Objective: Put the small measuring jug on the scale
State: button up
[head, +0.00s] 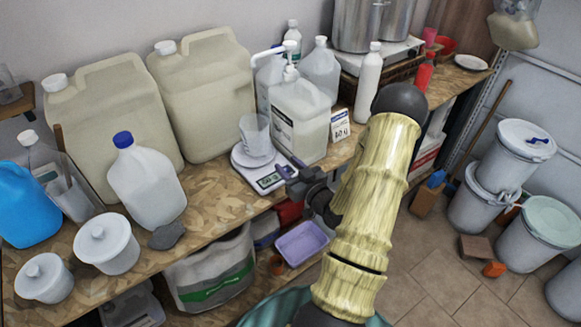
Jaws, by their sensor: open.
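A small clear measuring jug (256,135) stands upright on the white scale (244,165). The scale sits near the front edge of the wooden bench, with its display (269,181) facing the edge. My gripper (284,172) is just right of the scale and below the jug, close to the display. It is open, and I see nothing between its fingers. Its fingers partly cover the scale's right front corner. I cannot tell whether they touch the scale.
A pump bottle (298,118) stands close behind and right of the jug. Large beige canisters (205,92) and a blue-capped jug (143,180) stand to the left. White tubs (106,243) are at the front left. Drums (517,153) stand on the floor at right.

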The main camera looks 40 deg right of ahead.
jog(key=shift+a, duration=0.1)
jog(key=w+a+n+g, duration=0.2)
jog(key=a+g, duration=0.6)
jog(key=a, duration=0.1)
jog(key=s+a+r+m+g, duration=0.1)
jog(key=s+a+r+g, duration=0.2)
jog(key=s+a, duration=0.3)
jog(key=s+a+r+m+g, duration=0.1)
jog(key=s+a+r+g, duration=0.3)
jog(key=s, duration=0.5)
jog(key=a, duration=0.2)
jog(key=shift+a, duration=0.35)
jog(key=shift+s, duration=0.1)
